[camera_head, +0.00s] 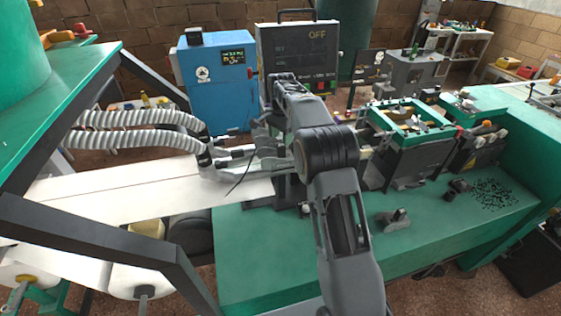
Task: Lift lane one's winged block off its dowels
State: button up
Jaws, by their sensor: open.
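My arm rises from the bottom of the head view and bends over the machine. My gripper (264,133) is at the arm's far end, over the grey fittings beside the paper strip. It looks open, with nothing seen between its fingers; they are small and partly overlap the machine. Grey fittings (238,163) sit at the right end of the strip, below and left of my gripper. I cannot tell which of them is lane one's winged block. The dowels cannot be made out, and my arm hides part of this area.
Two ribbed hoses (140,119) reach the fittings from the left. The white paper strip (110,185) runs left below them. A grey control box (297,55) and blue cabinet (212,85) stand behind. A small grey part (394,219) lies on the green bench (270,255), right of my arm.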

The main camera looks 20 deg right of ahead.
aim_at(281, 145)
jog(key=shift+f, duration=0.1)
dwell(0.3)
jog(key=shift+f+b, duration=0.9)
jog(key=shift+f, duration=1.05)
jog(key=c, duration=0.8)
jog(key=shift+r, duration=0.1)
